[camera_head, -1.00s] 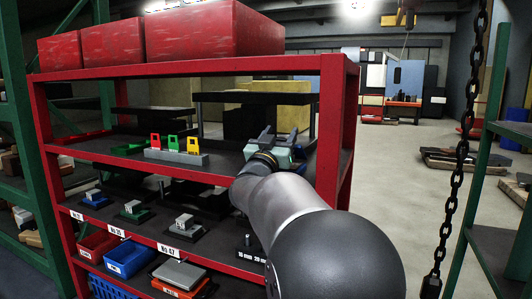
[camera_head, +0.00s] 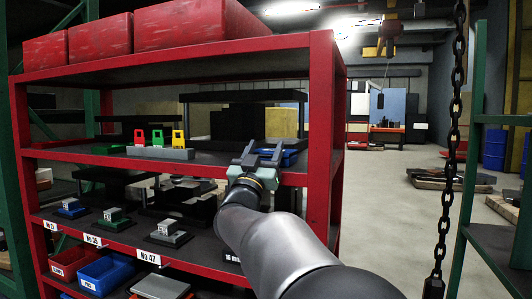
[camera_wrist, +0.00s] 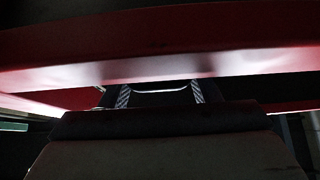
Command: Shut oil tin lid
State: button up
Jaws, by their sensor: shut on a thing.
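My gripper (camera_head: 262,154) is at the right end of the middle shelf's front edge in the head view, its two fingers pointing toward the shelf. In the wrist view my gripper (camera_wrist: 160,92) shows two ridged finger pads, set apart, with a dark thing (camera_wrist: 160,97) with a thin pale curved edge between them. The fingers are shut on it. It is too dark to tell whether this is the oil tin lid. I cannot make out the oil tin or how far its lid stands open.
The red shelf rack (camera_head: 322,130) has an upright close right of my gripper. A blue tray (camera_head: 288,157) lies just beyond the gripper. Coloured blocks on a grey base (camera_head: 160,153) stand to the left. A chain (camera_head: 452,130) hangs at right.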

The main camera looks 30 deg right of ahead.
jog(key=shift+a+f, duration=0.1)
jog(key=shift+a, duration=0.05)
dwell(0.3)
jog(key=o, duration=1.3)
jog(key=shift+c, duration=0.2)
jog(key=shift+s, duration=0.1)
jog(key=p+v, duration=0.1)
jog(key=v, duration=1.6)
jog(key=shift+a, duration=0.2)
jog(key=shift+f, duration=0.1)
